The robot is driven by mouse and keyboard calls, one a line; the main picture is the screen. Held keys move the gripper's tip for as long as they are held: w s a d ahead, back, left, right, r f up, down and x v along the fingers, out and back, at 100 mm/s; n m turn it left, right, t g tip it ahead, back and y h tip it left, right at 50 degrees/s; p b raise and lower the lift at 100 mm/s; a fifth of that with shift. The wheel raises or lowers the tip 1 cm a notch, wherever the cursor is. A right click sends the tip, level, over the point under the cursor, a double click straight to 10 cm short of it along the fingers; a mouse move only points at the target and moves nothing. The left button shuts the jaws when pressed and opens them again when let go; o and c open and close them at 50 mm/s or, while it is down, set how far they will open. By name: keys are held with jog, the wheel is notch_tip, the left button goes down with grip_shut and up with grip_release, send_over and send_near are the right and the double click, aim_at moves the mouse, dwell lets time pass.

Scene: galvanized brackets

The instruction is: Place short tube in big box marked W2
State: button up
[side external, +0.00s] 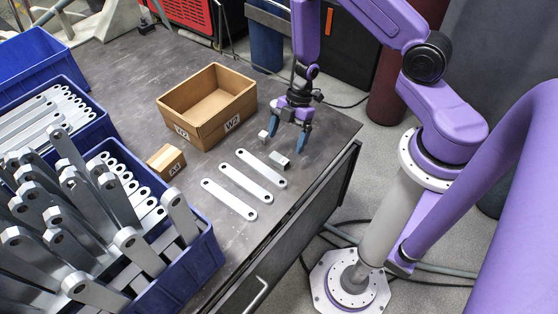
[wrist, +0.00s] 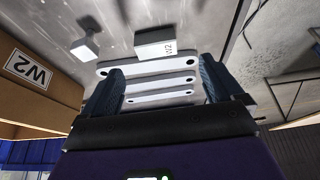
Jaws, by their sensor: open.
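The big open cardboard box (side external: 233,122) has W2 labels on its sides and stands on the table; its labelled wall (wrist: 28,82) fills the left edge of the wrist view. Two short light-grey tubes lie on the table. The other tube (side external: 264,136) is nearer the box and shows upper left in the wrist view (wrist: 85,48). My gripper (side external: 289,140) is open above the table, right of the box. Its fingers (wrist: 161,82) are apart with nothing held between them.
Several flat bars with end holes (side external: 244,183) lie in front of the tubes. A small labelled cardboard box (side external: 166,161) stands left of them. Blue crates (side external: 205,258) filled with metal brackets line the left. The table's right edge is close to my gripper.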

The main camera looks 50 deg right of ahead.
aim_at(279, 158)
jog(key=shift+w+x, duration=0.1)
jog(key=shift+x, duration=1.55)
jog(key=shift+w+x, duration=0.15)
jog(key=shift+x, duration=1.55)
jog(key=shift+d, duration=0.1)
jog(key=c, duration=1.3)
jog(key=shift+o, duration=0.2)
jog(key=shift+r, duration=0.2)
notch_tip(279, 158, up, 27)
jog(key=w+d+m+t+h, duration=0.4)
jog(key=d+m, duration=0.7)
jog(key=m, duration=0.7)
jog(key=shift+w+d+r+t+h, duration=0.2)
jog(key=shift+w+r+t+h, duration=0.1)
jog(key=shift+w, duration=0.25)
